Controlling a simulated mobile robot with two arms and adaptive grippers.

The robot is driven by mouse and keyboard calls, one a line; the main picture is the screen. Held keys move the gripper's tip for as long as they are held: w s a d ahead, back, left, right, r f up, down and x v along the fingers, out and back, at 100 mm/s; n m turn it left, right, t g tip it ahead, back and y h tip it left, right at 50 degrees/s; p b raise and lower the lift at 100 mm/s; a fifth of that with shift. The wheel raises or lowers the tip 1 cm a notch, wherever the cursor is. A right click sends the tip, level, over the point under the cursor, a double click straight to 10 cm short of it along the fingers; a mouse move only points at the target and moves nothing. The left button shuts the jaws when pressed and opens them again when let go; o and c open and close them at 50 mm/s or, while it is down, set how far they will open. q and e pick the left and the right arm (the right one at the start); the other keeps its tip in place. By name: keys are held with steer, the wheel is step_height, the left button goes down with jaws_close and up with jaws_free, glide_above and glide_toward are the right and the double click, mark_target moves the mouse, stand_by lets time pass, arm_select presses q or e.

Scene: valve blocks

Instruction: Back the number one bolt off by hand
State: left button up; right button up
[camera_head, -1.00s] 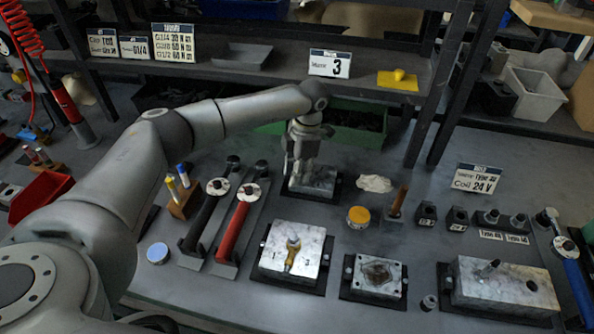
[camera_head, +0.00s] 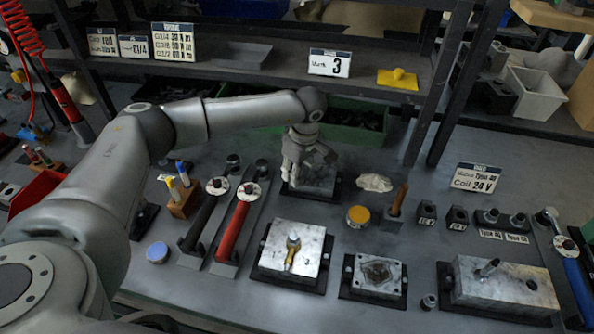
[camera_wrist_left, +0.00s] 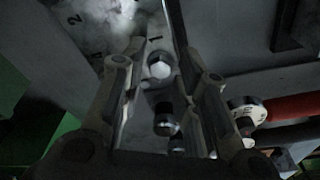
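The valve block (camera_head: 318,190) is a grey metal block on a dark base at the back middle of the bench. My left gripper (camera_head: 312,168) is over it and hides much of its top. In the left wrist view, a pale bolt head (camera_wrist_left: 160,66) sits on the block beside a printed "1". The fingers of my left gripper (camera_wrist_left: 162,60) are spread to either side of this bolt head, with a gap visible between them. A darker round-ended part (camera_wrist_left: 166,122) shows lower between the fingers. I cannot tell whether any finger touches the bolt. My right gripper is not in view.
A black-handled tool (camera_head: 203,215) and a red-handled tool (camera_head: 233,228) lie left of the block. A crumpled white cloth (camera_head: 374,183) and an orange-lidded tin (camera_head: 358,216) are to its right. Another block (camera_head: 293,250) stands in front. A green bin (camera_head: 350,135) is behind.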

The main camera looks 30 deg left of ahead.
arm_select(q)
steer(key=shift+m, duration=0.8)
jaws_close()
steer(key=n, duration=0.6)
steer(key=shift+g, duration=0.4)
steer(key=n, duration=0.5)
steer(key=shift+w+g, duration=0.1)
steer(key=shift+g, duration=0.2)
steer(key=n+h, duration=0.1)
steer(key=n, duration=0.4)
steer(key=shift+n+g, duration=0.3)
steer(key=n, duration=0.5)
steer(key=shift+a+h, duration=0.15)
steer(key=shift+h, duration=0.25)
